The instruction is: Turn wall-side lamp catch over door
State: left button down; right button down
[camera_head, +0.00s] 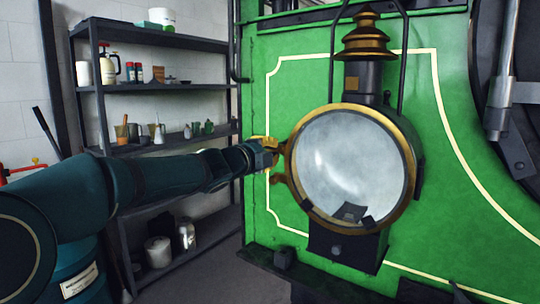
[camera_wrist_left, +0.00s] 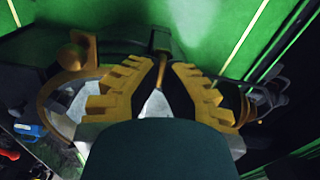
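The lamp (camera_head: 350,165) is a round glass front in a brass ring, set before a green panel, with a tiered brass chimney on top. A small brass fitting (camera_head: 278,178) sticks out on the ring's left side. My left gripper (camera_head: 268,146) is at the lamp's left edge, just above that fitting; its tips are partly hidden there. In the left wrist view its yellow toothed fingers (camera_wrist_left: 158,66) stand apart on either side of a thin brass piece (camera_wrist_left: 161,72), perhaps the catch. Whether they touch it I cannot tell. My right gripper is not in view.
A dark shelf unit (camera_head: 160,88) with bottles and cans stands behind my left arm. The green panel (camera_head: 262,100) lies close behind the lamp. A dark ledge (camera_head: 300,275) runs below the lamp. A dark round rim with a grey handle (camera_head: 500,85) is at right.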

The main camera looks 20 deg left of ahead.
pick_arm(q)
jog(key=shift+m, duration=0.5)
jog(key=c, duration=1.1)
grip_release()
jog(key=v, duration=1.2)
